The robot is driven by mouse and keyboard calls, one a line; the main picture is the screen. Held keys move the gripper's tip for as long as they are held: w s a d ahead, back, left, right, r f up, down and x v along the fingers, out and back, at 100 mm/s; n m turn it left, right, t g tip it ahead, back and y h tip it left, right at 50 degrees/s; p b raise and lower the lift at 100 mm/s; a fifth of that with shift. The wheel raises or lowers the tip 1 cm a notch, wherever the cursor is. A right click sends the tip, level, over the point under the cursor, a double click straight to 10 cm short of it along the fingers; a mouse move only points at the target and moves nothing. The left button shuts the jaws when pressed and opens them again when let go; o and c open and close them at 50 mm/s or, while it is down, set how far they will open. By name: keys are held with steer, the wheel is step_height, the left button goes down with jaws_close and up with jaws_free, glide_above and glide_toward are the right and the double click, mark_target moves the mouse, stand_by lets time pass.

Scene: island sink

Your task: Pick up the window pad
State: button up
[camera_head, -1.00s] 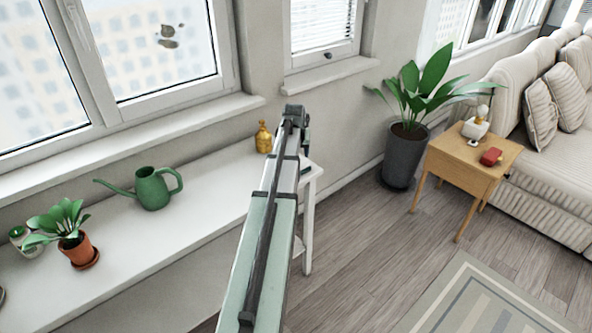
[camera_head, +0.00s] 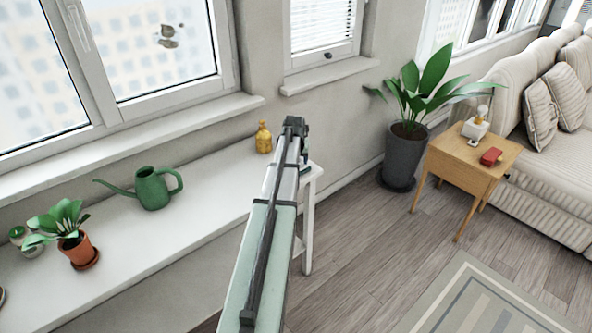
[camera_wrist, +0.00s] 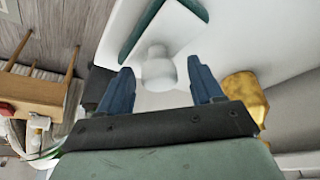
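The window pad (camera_wrist: 141,32) has a dark green edge and lies on the white ledge in the wrist view. A pale rounded knob (camera_wrist: 158,73), apparently its handle, stands near its close side. My gripper (camera_wrist: 160,64) is open, with one blue finger on each side of the knob. I cannot tell whether the fingers touch it. In the head view my gripper (camera_head: 297,128) is over the right end of the ledge, and my arm hides most of the pad.
A yellow bottle (camera_head: 263,138) stands close beside my gripper, also in the wrist view (camera_wrist: 246,96). A green watering can (camera_head: 153,190) and a potted plant (camera_head: 77,250) stand farther left on the white ledge (camera_head: 205,205). A wooden side table (camera_head: 470,160) is at right.

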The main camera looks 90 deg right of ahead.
jaws_close()
stand_by(0.4)
steer(key=shift+r, duration=0.1)
step_height(320, 180, up, 10)
steer(key=shift+f, duration=0.1)
stand_by(0.5)
